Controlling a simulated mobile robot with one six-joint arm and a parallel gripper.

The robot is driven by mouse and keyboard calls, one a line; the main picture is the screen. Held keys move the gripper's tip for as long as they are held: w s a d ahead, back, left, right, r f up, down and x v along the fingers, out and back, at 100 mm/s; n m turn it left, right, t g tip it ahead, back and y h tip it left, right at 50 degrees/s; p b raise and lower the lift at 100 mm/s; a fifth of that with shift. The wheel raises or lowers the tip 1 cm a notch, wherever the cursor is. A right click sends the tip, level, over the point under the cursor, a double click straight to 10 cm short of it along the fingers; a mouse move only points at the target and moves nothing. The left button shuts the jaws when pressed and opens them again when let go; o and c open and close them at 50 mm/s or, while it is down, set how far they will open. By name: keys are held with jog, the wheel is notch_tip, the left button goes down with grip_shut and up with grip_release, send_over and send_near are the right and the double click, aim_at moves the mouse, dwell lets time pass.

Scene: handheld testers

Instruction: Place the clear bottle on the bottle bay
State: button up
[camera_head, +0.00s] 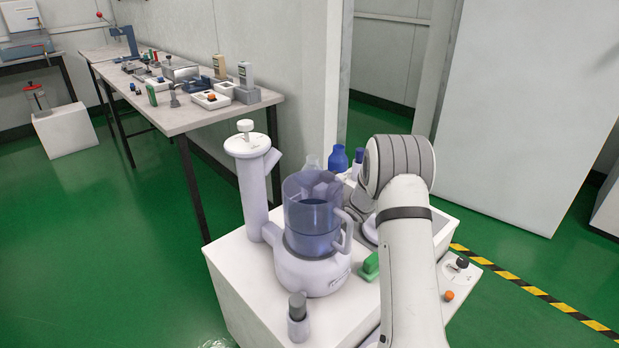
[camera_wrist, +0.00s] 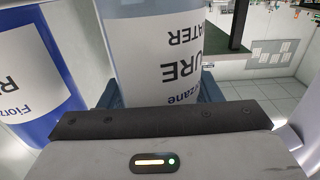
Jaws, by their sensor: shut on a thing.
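In the wrist view, a clear bottle (camera_wrist: 155,50) with a white label, its print upside down, stands between the dark blue fingers of my gripper (camera_wrist: 158,92). My gripper is shut on it. A blue bottle (camera_wrist: 35,75) with a white label is close on its left. In the head view, a pale clear bottle top (camera_head: 312,164) and blue bottles (camera_head: 338,159) show behind the jug; their lower parts are hidden. My gripper is mostly hidden there behind my arm and the jug. I cannot make out a bottle bay in either view.
A tinted jug device (camera_head: 312,225) with a tall white column (camera_head: 254,180) stands on a white cabinet (camera_head: 255,300). A green item (camera_head: 371,266) and a small capped vial (camera_head: 298,318) are beside it. A bench (camera_head: 200,115) with testers stands back left. Green floor is open left.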

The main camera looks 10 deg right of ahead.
jog(key=shift+f, duration=0.1)
jog(key=o, duration=1.5)
jog(key=shift+c, duration=0.2)
jog(key=p+v, duration=0.2)
jog(key=v, duration=0.5)
jog(key=shift+s+d, duration=0.15)
jog(key=shift+s, duration=0.05)
